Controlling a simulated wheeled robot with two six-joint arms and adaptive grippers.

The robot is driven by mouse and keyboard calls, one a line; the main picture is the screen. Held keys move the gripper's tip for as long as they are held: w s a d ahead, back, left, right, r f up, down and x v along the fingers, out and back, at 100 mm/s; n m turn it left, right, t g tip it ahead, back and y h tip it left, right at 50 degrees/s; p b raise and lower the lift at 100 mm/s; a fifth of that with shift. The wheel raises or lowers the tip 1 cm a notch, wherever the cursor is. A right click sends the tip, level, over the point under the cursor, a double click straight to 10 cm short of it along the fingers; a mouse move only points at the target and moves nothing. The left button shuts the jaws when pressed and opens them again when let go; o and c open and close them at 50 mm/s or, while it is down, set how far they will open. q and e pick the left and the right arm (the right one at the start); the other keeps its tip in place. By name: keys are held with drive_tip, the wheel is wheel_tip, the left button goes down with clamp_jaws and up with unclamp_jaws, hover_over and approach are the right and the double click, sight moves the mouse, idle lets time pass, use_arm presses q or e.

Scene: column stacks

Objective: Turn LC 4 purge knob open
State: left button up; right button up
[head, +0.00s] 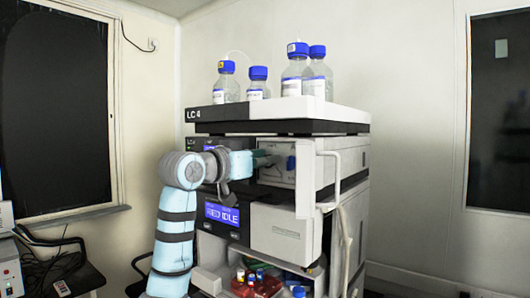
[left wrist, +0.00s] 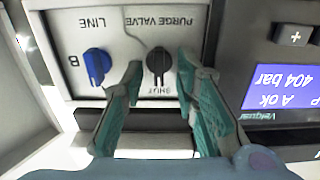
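The LC 4 stack (head: 262,185) stands in the head view with the "LC 4" label on its top tray. In the left wrist view, which is upside down, the black purge valve knob (left wrist: 158,63) sits on a light panel under the words "PURGE VALVE". Its grip bar lies upright in the picture, in line with the "SHUT" mark. My left gripper (left wrist: 160,68) is open, with a teal finger on each side of the knob and a visible gap on both sides. In the head view the left gripper (head: 268,159) reaches the panel, and its fingertips partly hide the knob area. My right gripper is not seen.
A blue knob (left wrist: 97,66) marked "B" and "LINE" is beside the purge knob. A display (left wrist: 280,88) reads "A ok 404 bar". Bottles with blue caps (head: 297,72) stand on top. An open white door (head: 306,178) with a handle juts out right of the gripper.

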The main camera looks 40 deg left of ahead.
use_arm(q)
drive_tip(key=shift+w, duration=0.2)
drive_tip(key=shift+s+r, duration=0.1)
drive_tip(key=shift+s, duration=0.35)
drive_tip(key=shift+s+r, duration=0.1)
drive_tip(key=shift+s, duration=0.15)
clamp_jaws()
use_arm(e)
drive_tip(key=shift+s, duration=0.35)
use_arm(q)
drive_tip(key=shift+n, duration=0.3)
drive_tip(key=n+b, duration=0.1)
drive_tip(key=n, duration=0.4)
drive_tip(key=n+b, duration=0.2)
drive_tip(key=n, duration=0.3)
drive_tip(key=n+b, duration=0.2)
drive_tip(key=n, duration=0.4)
drive_tip(key=shift+a+f, duration=0.3)
drive_tip(key=shift+a, duration=0.1)
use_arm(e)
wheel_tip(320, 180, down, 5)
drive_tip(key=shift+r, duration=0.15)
